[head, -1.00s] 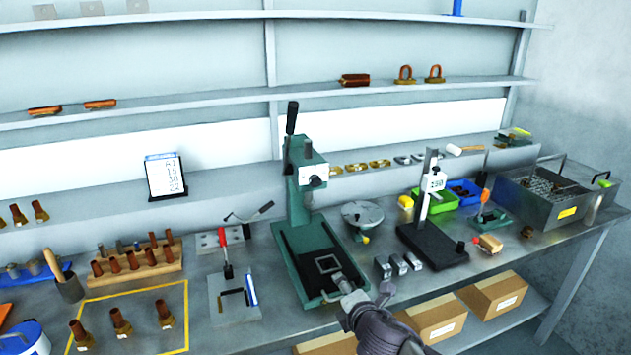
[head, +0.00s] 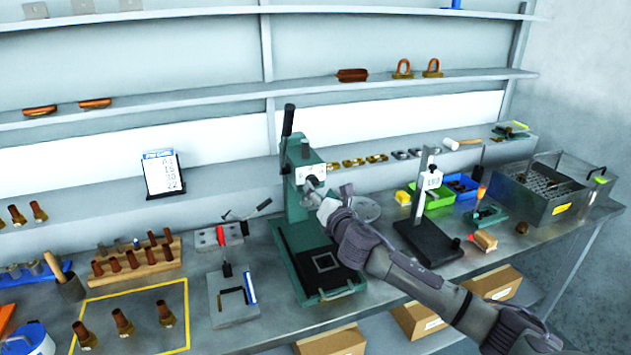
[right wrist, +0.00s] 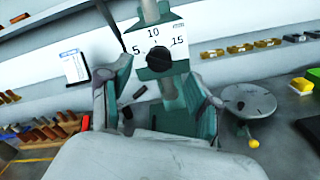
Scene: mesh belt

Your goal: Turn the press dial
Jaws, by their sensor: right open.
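The green press (head: 300,205) stands on the bench with its black lever raised at the top left. Its dial (right wrist: 158,59) is a black round knob on a white plate marked 5, 10 and 15. In the head view the dial (head: 311,180) is small and partly behind my right gripper (head: 313,192), which is just in front of it. In the right wrist view my right gripper (right wrist: 155,92) is open, its fingers left and right below the knob, with nothing between them. I cannot tell the knob's exact setting. My left gripper is out of view.
A black-based gauge stand (head: 428,240) and a round plate (head: 366,208) stand right of the press. A metal basket (head: 545,190) is at the far right.

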